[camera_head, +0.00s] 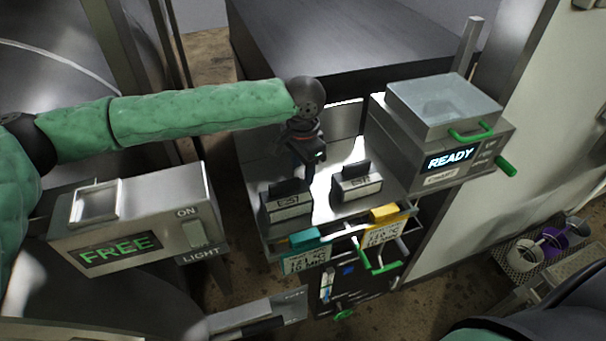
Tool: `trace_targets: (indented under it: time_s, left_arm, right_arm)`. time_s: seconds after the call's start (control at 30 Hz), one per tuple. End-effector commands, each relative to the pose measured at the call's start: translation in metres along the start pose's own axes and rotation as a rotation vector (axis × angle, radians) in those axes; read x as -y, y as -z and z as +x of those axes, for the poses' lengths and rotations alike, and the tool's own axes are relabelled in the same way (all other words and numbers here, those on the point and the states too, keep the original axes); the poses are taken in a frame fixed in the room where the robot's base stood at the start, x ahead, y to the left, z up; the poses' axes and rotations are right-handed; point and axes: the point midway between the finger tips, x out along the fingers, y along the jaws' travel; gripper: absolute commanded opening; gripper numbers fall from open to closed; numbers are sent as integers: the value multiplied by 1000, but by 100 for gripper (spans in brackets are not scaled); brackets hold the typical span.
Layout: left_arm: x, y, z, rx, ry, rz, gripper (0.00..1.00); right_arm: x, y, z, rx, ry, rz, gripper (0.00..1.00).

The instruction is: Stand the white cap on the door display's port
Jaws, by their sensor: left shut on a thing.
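My left gripper (306,172) points down over the back of a metal cart tray (257,180). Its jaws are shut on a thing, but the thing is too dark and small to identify. A metal box whose display reads FREE (118,249) stands at the left, with a raised square frame (96,201) on top. I cannot tell whether this is the door display or its port. A white round item (528,250) lies in a basket at the right; I cannot tell whether it is the cap. My right gripper is not in view.
Two black-handled blocks (287,200) (357,182) stand on the tray, near the gripper. A box reading READY (450,158), with green handles, stands to the right. A wire basket (519,264) holds white and purple round items. Open floor shows right of the cart.

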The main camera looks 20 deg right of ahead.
Motion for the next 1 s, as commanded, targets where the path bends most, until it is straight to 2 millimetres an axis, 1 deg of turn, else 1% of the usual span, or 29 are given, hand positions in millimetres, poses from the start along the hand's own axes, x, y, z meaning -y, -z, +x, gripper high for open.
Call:
trace_targets:
  time_s: [0.23,0.37,0.47,0.8,1.0]
  left_arm:
    - [0,0,-4,0,0,0,13]
    - [0,0,-17,-1,1,0,12]
    - [1,0,-36,-2,2,0,12]
    - [0,0,-119,-2,2,0,12]
    - [0,0,-156,-2,2,1,12]
  right_arm:
    - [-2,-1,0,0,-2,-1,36]
    - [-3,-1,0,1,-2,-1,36]
    - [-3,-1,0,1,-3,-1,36]
    - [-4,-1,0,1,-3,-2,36]
    - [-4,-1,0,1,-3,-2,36]
